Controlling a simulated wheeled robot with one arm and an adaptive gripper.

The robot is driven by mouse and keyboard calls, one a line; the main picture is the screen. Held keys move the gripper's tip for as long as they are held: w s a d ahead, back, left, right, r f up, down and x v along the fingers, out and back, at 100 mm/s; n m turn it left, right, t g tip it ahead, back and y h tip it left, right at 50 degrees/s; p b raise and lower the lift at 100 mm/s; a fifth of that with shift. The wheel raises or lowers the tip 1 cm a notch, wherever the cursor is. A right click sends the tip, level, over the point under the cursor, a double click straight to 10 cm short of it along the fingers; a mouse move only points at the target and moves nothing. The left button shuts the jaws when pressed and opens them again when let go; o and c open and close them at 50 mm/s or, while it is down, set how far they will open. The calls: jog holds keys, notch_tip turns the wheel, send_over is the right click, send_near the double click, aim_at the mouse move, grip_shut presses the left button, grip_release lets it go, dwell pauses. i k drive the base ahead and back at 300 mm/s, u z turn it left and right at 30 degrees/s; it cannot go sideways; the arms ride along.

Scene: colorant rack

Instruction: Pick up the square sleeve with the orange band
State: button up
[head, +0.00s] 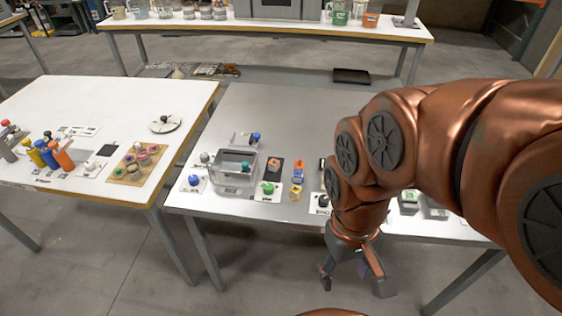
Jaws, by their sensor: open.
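A small orange-marked piece (299,165) stands at the far end of a short row on the grey table, and looks like the square sleeve with the orange band. A blue piece (297,178) and a yellow square piece (295,193) follow it toward the front edge. The pieces are too small to make out the bands clearly. My gripper (355,286) is open and empty, pointing down in front of the table's front edge, to the right of and nearer than the row.
Left of the row are an orange-topped item on a black pad (275,165), a green knob (268,187) and a clear bin (234,168). My arm hides part of the table's right side. The table's back (285,105) is clear. A white table (180,120) stands left.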

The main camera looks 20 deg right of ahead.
aim_at(273, 165)
jog(key=k, duration=1.3)
jog(key=u, duration=0.5)
jog(key=i, duration=0.55)
jog(key=u, duration=0.5)
jog(key=i, duration=1.35)
jog(key=z, duration=0.55)
